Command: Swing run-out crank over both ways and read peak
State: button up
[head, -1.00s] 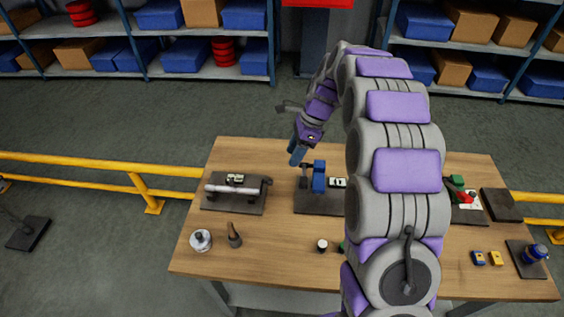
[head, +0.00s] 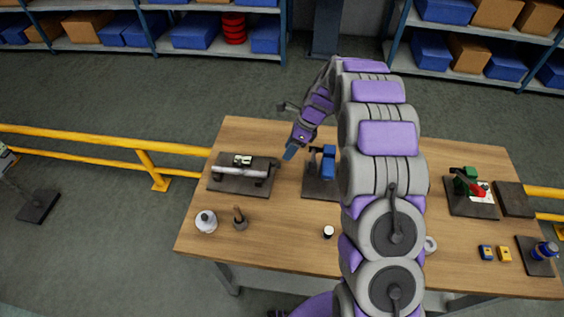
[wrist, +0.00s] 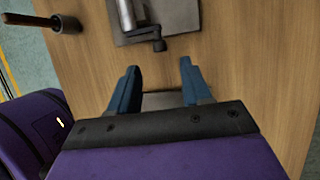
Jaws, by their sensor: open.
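The run-out fixture is a dark base plate (head: 222,187) carrying a silver shaft (head: 240,172) and a small pale-faced gauge (head: 243,160), at the left of the table. A small dark crank (wrist: 158,42) sits at the shaft's near end in the wrist view. My gripper (head: 289,154) is above the table, just right of the fixture. In the wrist view its blue fingers (wrist: 160,68) are spread and empty, with the crank just beyond the fingertips and apart from them. The gauge reading is too small to make out.
A blue device on a base (head: 327,164) stands right of my gripper, partly behind my arm. A green-and-red device (head: 471,187) is farther right.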

jog(key=b+x, duration=0.1)
jog(key=x, duration=0.5)
jog(key=shift+a+f, duration=0.25)
jog(key=shift+f, duration=0.1)
jog(key=shift+c, duration=0.4)
grip_shut()
